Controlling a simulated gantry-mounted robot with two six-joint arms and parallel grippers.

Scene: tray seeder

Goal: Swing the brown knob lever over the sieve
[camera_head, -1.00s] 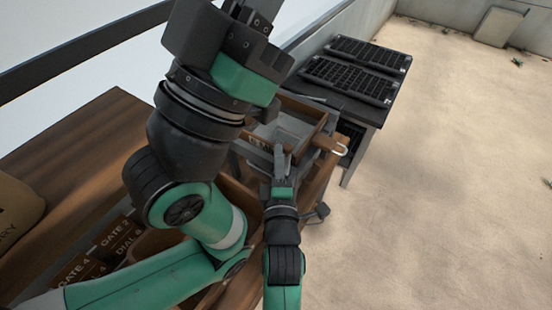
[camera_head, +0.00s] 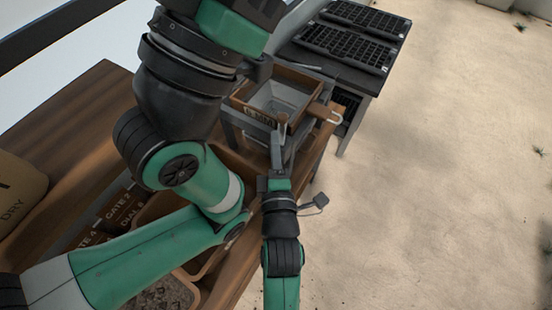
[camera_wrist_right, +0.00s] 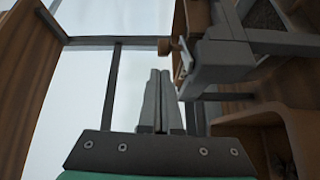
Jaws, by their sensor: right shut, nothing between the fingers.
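The sieve (camera_head: 302,119) is a wooden-framed box with a pale mesh inside, on a grey stand at upper centre in the head view. A small brown knob (camera_head: 283,117) shows at its near side. In the right wrist view the brown knob (camera_wrist_right: 165,46) and its pale metal lever (camera_wrist_right: 185,66) are just beyond my fingertips, slightly right. My right gripper (camera_head: 281,134) is shut and empty, its fingers pointing up at the knob; I cannot tell whether they touch. It also shows in the right wrist view (camera_wrist_right: 158,74). My left arm crosses the head view; its fingers are out of frame.
Black cell trays (camera_head: 345,45) lie on a dark table behind the sieve. A wooden handle with a pale hook (camera_head: 336,119) sticks out right of the sieve. A wooden bench (camera_head: 75,120) with gate labels is at left. Open sandy floor lies at right.

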